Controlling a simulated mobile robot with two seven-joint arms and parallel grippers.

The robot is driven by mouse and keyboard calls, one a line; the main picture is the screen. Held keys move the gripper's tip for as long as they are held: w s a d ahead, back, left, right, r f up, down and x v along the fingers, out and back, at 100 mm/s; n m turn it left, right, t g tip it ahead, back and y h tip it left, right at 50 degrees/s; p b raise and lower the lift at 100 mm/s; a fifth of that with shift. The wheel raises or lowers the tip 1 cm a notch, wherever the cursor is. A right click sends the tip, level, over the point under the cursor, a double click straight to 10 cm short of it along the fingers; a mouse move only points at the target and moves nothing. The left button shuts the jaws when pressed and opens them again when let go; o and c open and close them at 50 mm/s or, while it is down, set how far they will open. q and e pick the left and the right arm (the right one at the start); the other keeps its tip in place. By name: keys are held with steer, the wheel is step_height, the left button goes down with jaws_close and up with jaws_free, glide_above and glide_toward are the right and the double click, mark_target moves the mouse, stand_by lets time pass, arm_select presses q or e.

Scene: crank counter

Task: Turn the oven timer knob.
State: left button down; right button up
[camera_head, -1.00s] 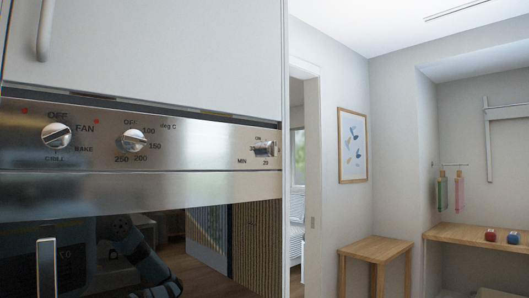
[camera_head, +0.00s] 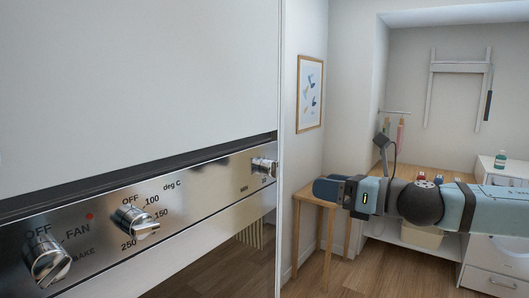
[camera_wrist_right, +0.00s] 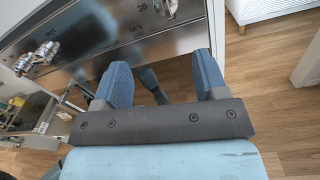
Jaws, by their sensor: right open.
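The oven timer knob (camera_head: 264,166) is a small metal knob at the right end of the steel oven panel (camera_head: 205,178), near the MIN mark. It also shows at the top edge of the right wrist view (camera_wrist_right: 167,7), partly cut off. My right gripper (camera_head: 328,190) is to the right of the knob and apart from it, in front of the wooden side table. In the right wrist view its two blue fingers (camera_wrist_right: 160,62) are spread with nothing held between them, and the knob lies beyond them. My left gripper is not in view.
Two other knobs, the temperature knob (camera_head: 136,221) and the function knob (camera_head: 48,263), sit further left on the panel. A white cabinet door (camera_head: 140,80) is above it. A wooden side table (camera_head: 313,215) stands behind my right gripper. Wood floor is open below.

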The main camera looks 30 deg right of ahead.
mark_target(276, 177)
steer(key=p+x, duration=0.1)
steer(key=x, duration=0.3)
steer(key=p+x, duration=0.1)
steer(key=x, duration=0.3)
steer(key=d+r+p+x, duration=0.1)
steer(key=x, duration=0.4)
steer(key=shift+w, duration=0.35)
steer(key=shift+d, duration=0.1)
steer(key=c, duration=0.9)
